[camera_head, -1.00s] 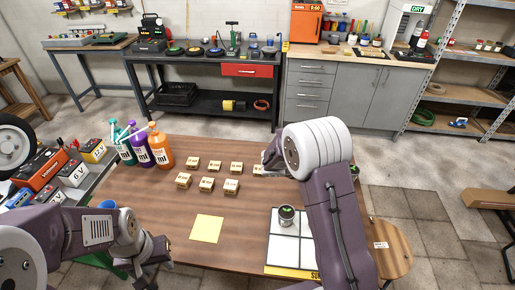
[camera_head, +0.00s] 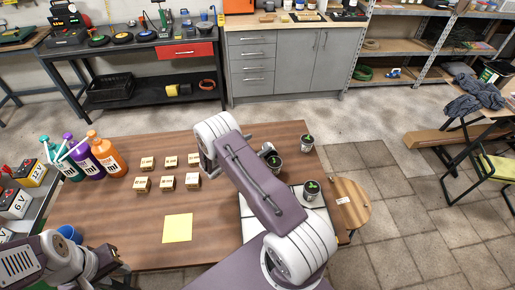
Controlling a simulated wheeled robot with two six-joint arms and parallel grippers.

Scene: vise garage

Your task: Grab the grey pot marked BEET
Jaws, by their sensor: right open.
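Several small grey pots with green tops are on the right of the brown table: one at the back (camera_head: 306,143), one left of it (camera_head: 275,163) beside my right arm, and one on the white tiled tray (camera_head: 311,190). Their markings are too small to read, so I cannot tell which says BEET. My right arm reaches across the tray. My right gripper (camera_head: 208,168) is partly hidden at its far end, near the wooden blocks and apart from the pots. My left gripper (camera_head: 108,266) is at the lower left, away from the pots; its jaws are unclear.
Several small wooden blocks (camera_head: 167,183) stand mid-table, with a yellow sheet (camera_head: 178,228) in front. Bottles (camera_head: 107,154) stand at the left edge. A round wooden stool (camera_head: 349,205) is against the table's right side.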

